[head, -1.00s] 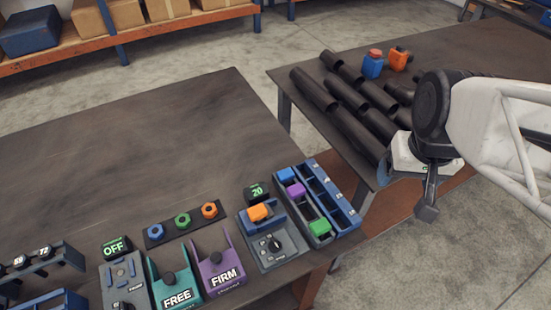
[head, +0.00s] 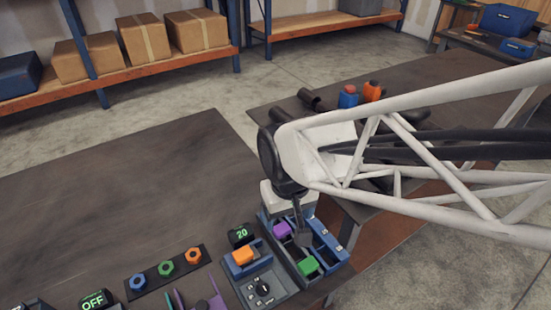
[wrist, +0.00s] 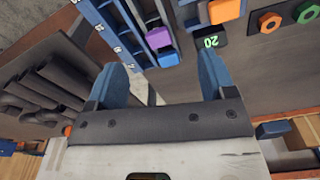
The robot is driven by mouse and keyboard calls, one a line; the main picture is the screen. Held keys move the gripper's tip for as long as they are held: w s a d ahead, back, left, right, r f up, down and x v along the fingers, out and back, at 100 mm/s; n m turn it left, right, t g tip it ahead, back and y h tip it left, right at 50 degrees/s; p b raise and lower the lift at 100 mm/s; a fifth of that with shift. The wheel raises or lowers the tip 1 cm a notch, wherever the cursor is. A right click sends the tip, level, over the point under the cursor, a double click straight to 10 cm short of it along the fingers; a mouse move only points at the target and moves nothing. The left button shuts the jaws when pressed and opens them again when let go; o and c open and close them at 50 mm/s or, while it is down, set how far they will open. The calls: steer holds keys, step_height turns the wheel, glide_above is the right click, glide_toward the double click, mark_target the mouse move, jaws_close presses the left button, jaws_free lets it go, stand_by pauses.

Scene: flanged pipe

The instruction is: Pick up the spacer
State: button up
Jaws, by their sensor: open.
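Nothing in view is labelled as the spacer, so I cannot tell which piece it is; small coloured blocks sit in a blue-grey rack (head: 333,250). A purple block (head: 282,230) and a green block (head: 308,265) lie in its left row. The purple block (wrist: 158,38) and a blue block (wrist: 168,58) show between the finger lines in the wrist view. An orange block (head: 243,256) sits on the dial device (head: 262,289). My gripper (head: 303,238) hangs over the rack, open and empty; its blue fingers (wrist: 164,78) are wide apart. My gripper hides part of the rack.
Hex nuts (head: 166,269) stand on a dark strip left of the device. A black "20" display (head: 241,235) is behind the device. Dark pipes (wrist: 65,82) lie on the second table beyond a gap. The left table's back area (head: 130,200) is clear.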

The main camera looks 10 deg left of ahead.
steer(key=n, duration=0.2)
glide_above(243, 255)
step_height(243, 255, down, 4)
steer(key=shift+w+f, duration=0.1)
steer(key=shift+f, duration=0.1)
steer(key=shift+f, duration=0.1)
steer(key=shift+f, duration=1.2)
steer(key=shift+f, duration=0.1)
steer(key=shift+f, duration=2.5)
steer(key=shift+c, duration=0.4)
